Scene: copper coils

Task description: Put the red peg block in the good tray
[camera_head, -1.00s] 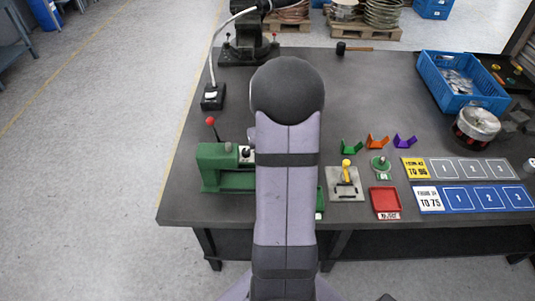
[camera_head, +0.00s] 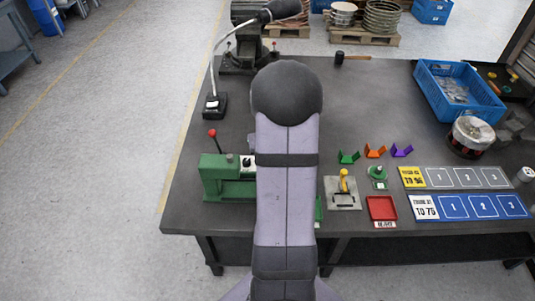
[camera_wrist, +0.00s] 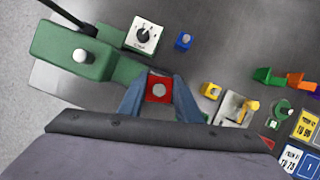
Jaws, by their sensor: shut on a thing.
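The red peg block (camera_wrist: 159,89), with a round grey peg on top, is between the two fingers of my gripper (camera_wrist: 160,92) in the wrist view. The fingers are shut on its sides. Beside it in that view is a green machine (camera_wrist: 72,42) with a grey knob. In the head view my own arm hides the gripper and the red block. I cannot make out a tray marked good; a red tray (camera_head: 381,207) with a label on its front stands at the table's right front.
In the wrist view a blue block (camera_wrist: 184,41) and a yellow block (camera_wrist: 211,90) lie nearby. A yellow-handled lever (camera_head: 343,188) and numbered blue strip (camera_head: 482,206) sit at right. A blue crate (camera_head: 430,92) stands behind.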

